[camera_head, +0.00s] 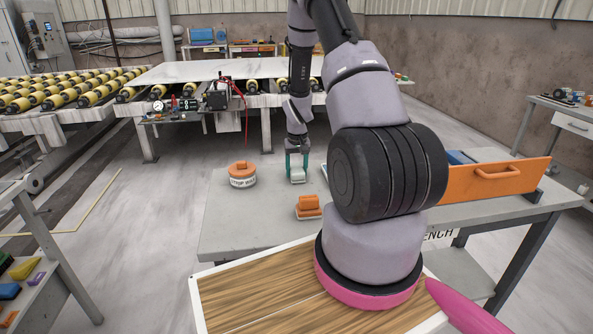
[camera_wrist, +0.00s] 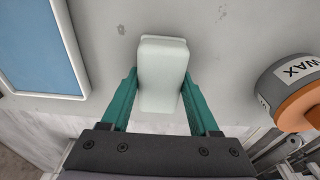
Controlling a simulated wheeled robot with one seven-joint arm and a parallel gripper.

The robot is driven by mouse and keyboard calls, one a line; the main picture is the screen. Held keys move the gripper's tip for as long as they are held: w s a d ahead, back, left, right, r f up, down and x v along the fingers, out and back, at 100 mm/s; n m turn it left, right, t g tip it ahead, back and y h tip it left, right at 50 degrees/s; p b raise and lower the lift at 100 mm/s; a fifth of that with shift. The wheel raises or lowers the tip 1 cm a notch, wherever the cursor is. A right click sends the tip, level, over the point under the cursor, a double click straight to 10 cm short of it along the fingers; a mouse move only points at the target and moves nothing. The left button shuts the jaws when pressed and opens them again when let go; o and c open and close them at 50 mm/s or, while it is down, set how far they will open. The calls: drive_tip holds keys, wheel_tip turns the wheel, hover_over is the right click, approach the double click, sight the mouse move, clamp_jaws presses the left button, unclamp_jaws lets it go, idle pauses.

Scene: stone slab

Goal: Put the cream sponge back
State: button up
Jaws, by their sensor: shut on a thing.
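The cream sponge (camera_wrist: 163,72), a pale rounded block, sits between the two teal fingers of my gripper (camera_wrist: 161,100) in the wrist view. My gripper is shut on it, with a finger against each long side. In the head view my gripper (camera_head: 297,166) is over the far part of the grey bench (camera_head: 240,222), with the pale sponge (camera_head: 297,176) low between its fingers. I cannot tell whether the sponge touches the bench top.
An orange block (camera_head: 309,207) lies nearer. A blue panel with a pale frame (camera_wrist: 42,42) shows in the wrist view. An orange handled panel (camera_head: 495,180) stands at right.

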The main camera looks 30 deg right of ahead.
drive_tip(key=shift+f, duration=0.1)
drive_tip(key=o, duration=1.3)
wheel_tip(320, 180, up, 12)
drive_tip(key=s+r, duration=0.1)
wheel_tip(320, 180, up, 9)
drive_tip(key=t, duration=0.1)
hover_over(297, 169)
drive_tip(key=s+a, duration=0.2)
drive_tip(key=a, duration=0.1)
drive_tip(key=s+a+r+t+y, duration=0.1)
drive_tip(key=s+a+r, duration=0.15)
drive_tip(key=r, duration=0.35)
drive_tip(key=s+a+r+t, duration=0.1)
drive_tip(key=s+a+r, duration=0.1)
drive_tip(key=s+r, duration=0.25)
drive_tip(key=s+a+r+t, duration=0.1)
drive_tip(key=s+a+r, duration=0.1)
drive_tip(key=s, duration=0.3)
drive_tip(key=s+a+r+t+y, duration=0.1)
drive_tip(key=s+a+r, duration=0.2)
drive_tip(key=s+r, duration=0.2)
drive_tip(key=s+a+r+m, duration=0.1)
drive_tip(key=s+a+r, duration=0.1)
drive_tip(key=s+r, duration=0.2)
drive_tip(key=shift+s+a+t, duration=0.15)
drive_tip(key=shift+s+t, duration=0.05)
drive_tip(key=shift+s, duration=0.55)
drive_tip(key=shift+s+a+t, duration=0.1)
drive_tip(key=shift+s+t, duration=0.1)
drive_tip(key=shift+s, duration=0.5)
